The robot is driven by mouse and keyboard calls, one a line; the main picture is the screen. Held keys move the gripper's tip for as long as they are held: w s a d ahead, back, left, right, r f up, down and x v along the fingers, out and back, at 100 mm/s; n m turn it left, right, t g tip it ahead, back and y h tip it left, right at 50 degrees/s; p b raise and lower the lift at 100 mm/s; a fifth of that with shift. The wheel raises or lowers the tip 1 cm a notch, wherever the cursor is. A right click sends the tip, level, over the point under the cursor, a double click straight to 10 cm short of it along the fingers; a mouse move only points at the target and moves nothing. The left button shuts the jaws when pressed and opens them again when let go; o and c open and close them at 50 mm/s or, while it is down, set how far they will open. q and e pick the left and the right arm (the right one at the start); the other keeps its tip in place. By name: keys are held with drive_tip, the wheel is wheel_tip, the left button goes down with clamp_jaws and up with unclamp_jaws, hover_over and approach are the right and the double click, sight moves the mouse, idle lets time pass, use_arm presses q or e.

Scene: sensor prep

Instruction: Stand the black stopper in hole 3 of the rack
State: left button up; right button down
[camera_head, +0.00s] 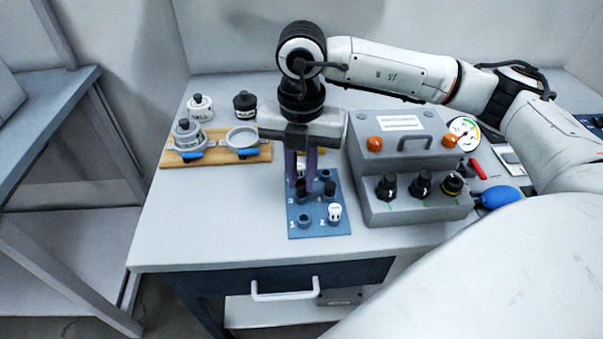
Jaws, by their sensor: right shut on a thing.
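The blue rack (317,230) lies on the table with numbered holes. My right gripper (302,184) points down over its left side and is shut on a black stopper (301,188). The stopper is upright at hole 3; I cannot tell whether its lower end is in the hole or just above it. Another black piece (329,188) stands to the right, by hole 4. A white stopper (334,212) stands at hole 2. Hole 1 (304,220) looks empty. The back of the rack is partly hidden by the gripper. My left gripper is out of view.
A grey control box (412,208) with knobs and orange buttons stands close right of the rack. A wooden board (216,155) with metal holders is at the left, with two small jars (200,107) behind it. A blue bulb (499,196) lies right. The front-left tabletop is clear.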

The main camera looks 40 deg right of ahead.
drive_tip(key=shift+f+b, duration=0.3)
drive_tip(key=shift+f, duration=0.1)
idle(0.3)
drive_tip(key=c, duration=1.6)
unclamp_jaws()
drive_tip(key=shift+r, duration=0.1)
drive_tip(key=shift+r+p, duration=2.5)
drive_tip(key=shift+r, duration=1)
drive_tip(key=shift+s+f, duration=0.1)
